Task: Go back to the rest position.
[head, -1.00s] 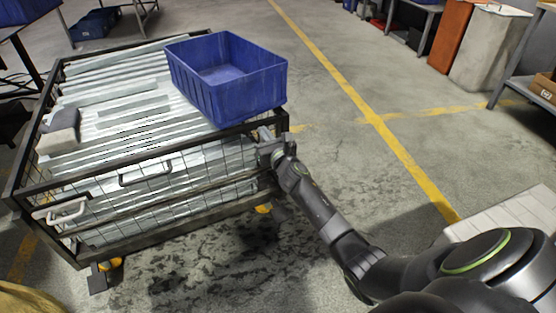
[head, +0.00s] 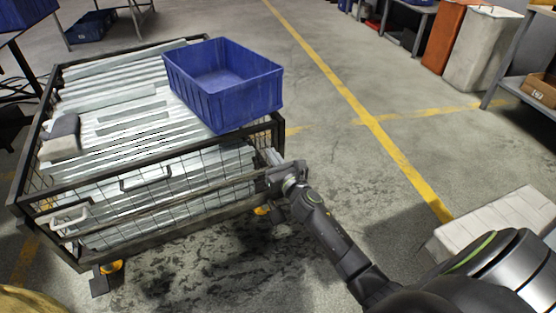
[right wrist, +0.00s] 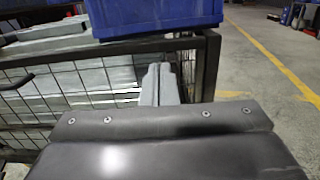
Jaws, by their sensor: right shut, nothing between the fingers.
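My right gripper (head: 272,157) is beside the front right corner of the wire cage cart (head: 190,189). Its fingers are shut and empty, and they also show in the right wrist view (right wrist: 160,84), pointing at the cart's corner. I cannot tell whether the fingertips touch the mesh. My right arm reaches in from the lower right. My left gripper is not in view.
The cart holds galvanized brackets (head: 115,106), a blue bin (head: 225,100) at its right corner and a grey block (head: 62,138) at left. Open floor with yellow lines (head: 371,121) lies to the right. A pale slatted block (head: 495,224) stands near my arm.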

